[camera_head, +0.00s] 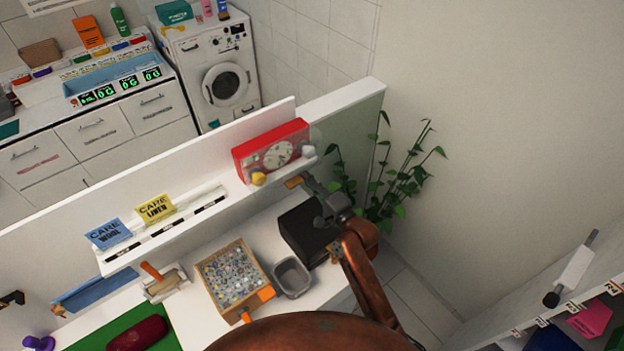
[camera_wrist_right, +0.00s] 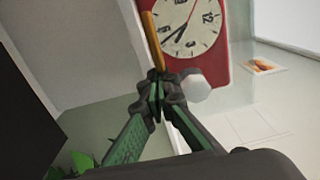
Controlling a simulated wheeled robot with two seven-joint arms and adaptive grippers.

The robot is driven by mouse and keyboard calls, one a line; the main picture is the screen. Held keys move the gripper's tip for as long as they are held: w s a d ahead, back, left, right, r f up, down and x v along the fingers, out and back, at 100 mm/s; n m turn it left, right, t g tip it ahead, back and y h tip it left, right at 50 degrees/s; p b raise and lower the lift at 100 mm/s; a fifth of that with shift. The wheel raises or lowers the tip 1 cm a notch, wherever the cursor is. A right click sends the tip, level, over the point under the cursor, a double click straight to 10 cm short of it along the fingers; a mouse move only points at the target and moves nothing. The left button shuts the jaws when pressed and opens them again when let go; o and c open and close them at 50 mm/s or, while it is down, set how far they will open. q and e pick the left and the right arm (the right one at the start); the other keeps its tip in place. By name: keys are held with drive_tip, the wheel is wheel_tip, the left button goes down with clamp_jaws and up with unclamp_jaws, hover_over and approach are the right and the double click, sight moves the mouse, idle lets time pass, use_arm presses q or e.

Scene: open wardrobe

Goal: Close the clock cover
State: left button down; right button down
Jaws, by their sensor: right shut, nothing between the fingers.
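The red clock (camera_head: 272,150) with a white dial stands on the white ledge; its dial also shows in the right wrist view (camera_wrist_right: 190,27). A clear cover (camera_head: 318,137) shows faintly at its right side, with a pale faceted knob (camera_head: 308,151) near it; the knob is also in the right wrist view (camera_wrist_right: 196,89). The cover's exact angle is hard to tell. My right gripper (camera_head: 296,184) is shut and empty, just below and right of the clock. An orange strip (camera_wrist_right: 152,38) shows at its fingertips. A dark part at the left edge may be my left gripper (camera_head: 12,298).
A yellow knob (camera_head: 258,179) is at the clock's lower left. Blue (camera_head: 108,234) and yellow (camera_head: 155,208) care cards stand along the ledge. Below are a black box (camera_head: 303,232), a grey bin (camera_head: 292,278) and a bead-filled tray (camera_head: 206,277). A plant (camera_head: 400,180) is at right.

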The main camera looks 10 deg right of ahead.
drive_tip(key=v, duration=1.3)
drive_tip(key=shift+s+r+b, duration=0.3)
drive_tip(key=shift+s+b, duration=0.1)
drive_tip(key=shift+d, duration=0.15)
